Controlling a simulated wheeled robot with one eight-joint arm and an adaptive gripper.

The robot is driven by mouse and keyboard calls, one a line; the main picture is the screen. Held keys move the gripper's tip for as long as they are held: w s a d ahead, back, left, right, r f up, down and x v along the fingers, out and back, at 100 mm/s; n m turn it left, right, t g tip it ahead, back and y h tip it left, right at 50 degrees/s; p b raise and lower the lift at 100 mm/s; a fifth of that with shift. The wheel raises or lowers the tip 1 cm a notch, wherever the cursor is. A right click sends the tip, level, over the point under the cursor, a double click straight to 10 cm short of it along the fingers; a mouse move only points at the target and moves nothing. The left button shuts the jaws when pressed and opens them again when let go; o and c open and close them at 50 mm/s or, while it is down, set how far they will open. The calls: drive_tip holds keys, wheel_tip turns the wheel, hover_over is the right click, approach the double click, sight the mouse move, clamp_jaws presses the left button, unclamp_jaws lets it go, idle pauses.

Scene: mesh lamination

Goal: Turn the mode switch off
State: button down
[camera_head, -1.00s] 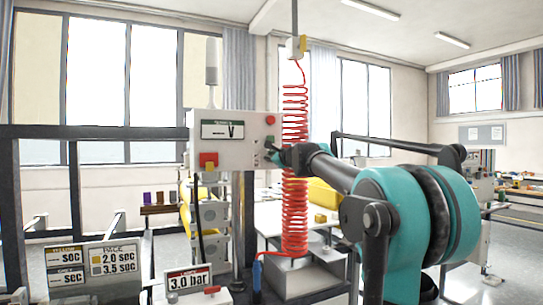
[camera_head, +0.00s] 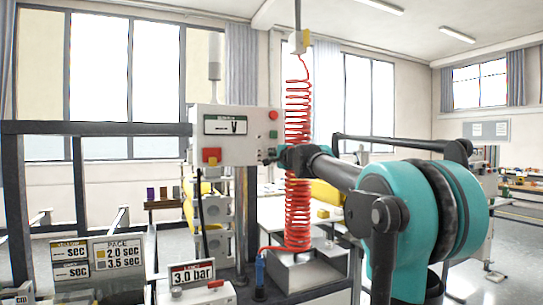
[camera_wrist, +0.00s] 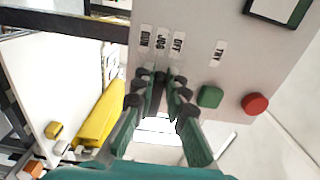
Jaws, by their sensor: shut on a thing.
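The mode switch (camera_wrist: 160,88) is a dark knob on the light control box, below small labels that appear to read RUN, JOG and OFF in the wrist view. My gripper (camera_wrist: 160,92) has its green and black fingers on either side of the knob, shut on it. In the head view my gripper (camera_head: 271,154) is at the lower right edge of the control box (camera_head: 247,150). My fingers hide most of the knob, so I cannot tell which label it points to.
A green button (camera_wrist: 209,97) and a red button (camera_wrist: 256,104) sit right of the switch in the wrist view. A red coiled hose (camera_head: 297,215) hangs close beside my gripper.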

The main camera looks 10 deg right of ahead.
idle(0.6)
drive_tip(key=c, duration=1.5)
unclamp_jaws()
drive_tip(key=shift+c, duration=0.2)
drive_tip(key=shift+s, duration=0.1)
drive_tip(key=v, duration=1.2)
